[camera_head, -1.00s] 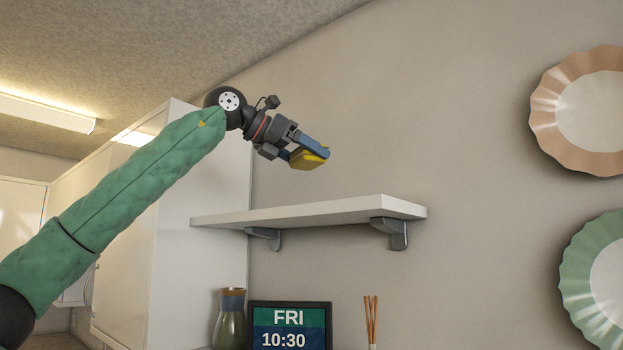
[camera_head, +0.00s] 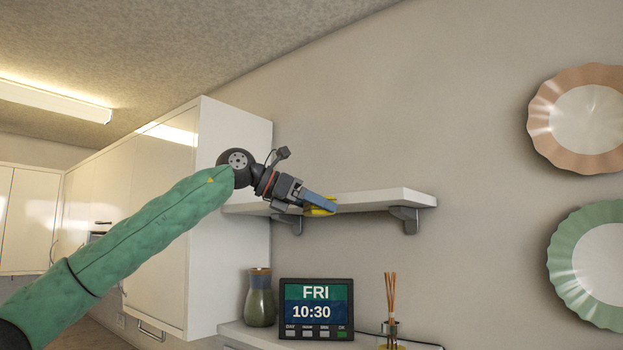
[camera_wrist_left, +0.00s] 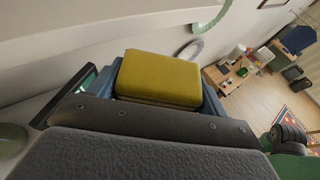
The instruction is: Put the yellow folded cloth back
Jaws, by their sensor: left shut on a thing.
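The yellow folded cloth (camera_wrist_left: 158,78) is held between the fingers of my left gripper (camera_wrist_left: 160,95) in the left wrist view. In the head view my left gripper (camera_head: 318,204) is shut on the cloth (camera_head: 319,211), of which only a thin yellow strip shows below the blue finger. The gripper and cloth overlap the front edge of the white wall shelf (camera_head: 375,200). Whether the cloth touches the shelf I cannot tell. My right gripper is not in view.
A white cabinet (camera_head: 230,150) stands left of the shelf. Below are a vase (camera_head: 260,300), a digital clock (camera_head: 316,308) and a reed diffuser (camera_head: 390,325). A peach plate (camera_head: 585,118) and a green plate (camera_head: 598,265) hang at the right. The shelf's visible top looks bare.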

